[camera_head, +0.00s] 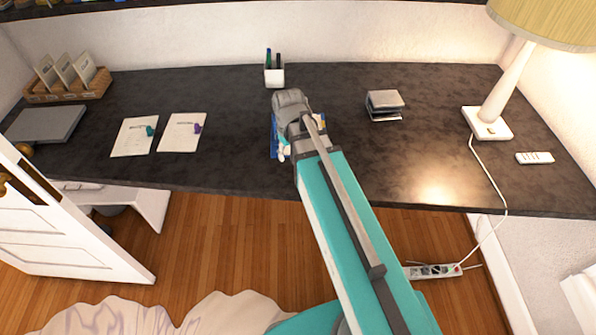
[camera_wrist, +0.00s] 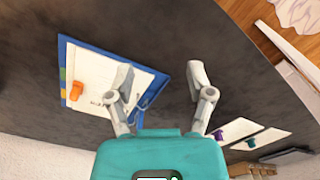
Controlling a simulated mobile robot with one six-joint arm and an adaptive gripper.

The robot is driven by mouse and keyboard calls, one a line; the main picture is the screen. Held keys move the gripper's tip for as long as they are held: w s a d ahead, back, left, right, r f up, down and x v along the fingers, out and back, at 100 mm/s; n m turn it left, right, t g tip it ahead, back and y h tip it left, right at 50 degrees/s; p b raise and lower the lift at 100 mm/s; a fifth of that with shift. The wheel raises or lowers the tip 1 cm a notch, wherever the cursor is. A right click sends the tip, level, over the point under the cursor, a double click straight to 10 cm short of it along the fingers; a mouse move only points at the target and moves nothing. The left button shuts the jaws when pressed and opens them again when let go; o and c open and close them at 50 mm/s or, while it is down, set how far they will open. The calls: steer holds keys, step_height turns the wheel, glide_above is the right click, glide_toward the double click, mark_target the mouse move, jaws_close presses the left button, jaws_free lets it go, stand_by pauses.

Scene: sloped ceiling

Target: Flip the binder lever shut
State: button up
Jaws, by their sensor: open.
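A blue binder (camera_wrist: 66,52) lies open on the dark desk in the wrist view, with white sheets (camera_wrist: 105,72) on it and an orange item (camera_wrist: 76,91) on the sheets. A thin metal part (camera_wrist: 150,98), perhaps the binder lever, shows at the binder's right side, partly behind my finger; its position is unclear. My gripper (camera_wrist: 161,80) is open and empty. Its left finger overlaps the binder's right part in the picture, and its right finger is over bare desk. In the head view my arm covers most of the binder (camera_head: 274,140).
Two papers with teal (camera_head: 150,131) and purple (camera_head: 197,128) items lie left of the binder. A pen cup (camera_head: 274,77) stands behind it. A small stack (camera_head: 384,104), lamp (camera_head: 487,122) and remote (camera_head: 535,158) are to the right. Bare desk lies between.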

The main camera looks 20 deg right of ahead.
steer(key=s+f+m+b, duration=0.1)
steer(key=s+m, duration=0.2)
steer(key=s, duration=0.3)
steer(key=shift+d+f, duration=0.15)
steer(key=shift+d, duration=0.2)
stand_by(1.2)
